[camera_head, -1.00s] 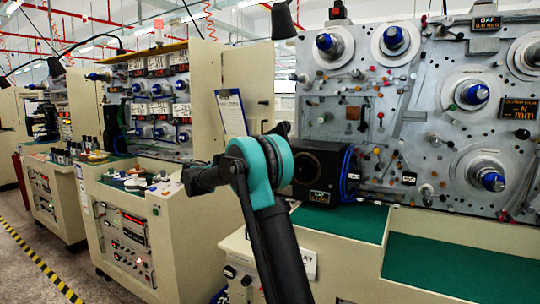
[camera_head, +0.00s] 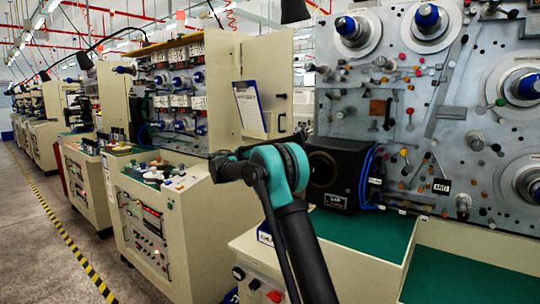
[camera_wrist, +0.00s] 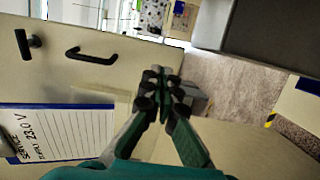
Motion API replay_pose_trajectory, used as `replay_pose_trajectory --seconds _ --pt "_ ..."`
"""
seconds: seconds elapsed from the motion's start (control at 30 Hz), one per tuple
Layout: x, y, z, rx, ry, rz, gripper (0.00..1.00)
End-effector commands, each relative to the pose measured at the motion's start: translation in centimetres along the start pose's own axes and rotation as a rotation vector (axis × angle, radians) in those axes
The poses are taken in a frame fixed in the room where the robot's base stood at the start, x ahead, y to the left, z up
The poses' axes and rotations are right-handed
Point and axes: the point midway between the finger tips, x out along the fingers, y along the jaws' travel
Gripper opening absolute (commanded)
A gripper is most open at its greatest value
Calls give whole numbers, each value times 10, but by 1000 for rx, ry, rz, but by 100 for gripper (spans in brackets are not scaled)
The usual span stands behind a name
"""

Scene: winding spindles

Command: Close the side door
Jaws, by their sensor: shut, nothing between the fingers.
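The side door (camera_head: 279,72) is a beige panel on the side of the middle machine, standing out from its cabinet. It bears a clipboard (camera_head: 249,107) with a blue edge and small dark fittings. In the wrist view the beige panel (camera_wrist: 150,62) fills the left and middle, with a black bar handle (camera_wrist: 92,55), a black T-shaped latch (camera_wrist: 27,44) and the clipboard (camera_wrist: 65,133). My gripper (camera_wrist: 162,75) is shut and empty in front of the panel, right of the handle. I cannot tell if it touches the panel.
A winding machine with large spindles (camera_head: 428,17) and a green-topped bench (camera_head: 375,232) stands close on the right. A black gap-gauge box (camera_head: 338,172) sits on it. The middle machine's cabinet (camera_head: 185,235) is at left. Open floor (camera_head: 40,215) with a striped line lies further left.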

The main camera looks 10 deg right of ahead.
Motion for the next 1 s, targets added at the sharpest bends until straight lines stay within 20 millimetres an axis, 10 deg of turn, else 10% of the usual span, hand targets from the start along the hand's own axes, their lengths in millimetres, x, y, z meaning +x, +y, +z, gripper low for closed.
replay_pose_trajectory --seconds 0.5,1.0 --pt "96 0 0 0 -2 -1 0" --pt "114 0 0 0 0 -1 0"
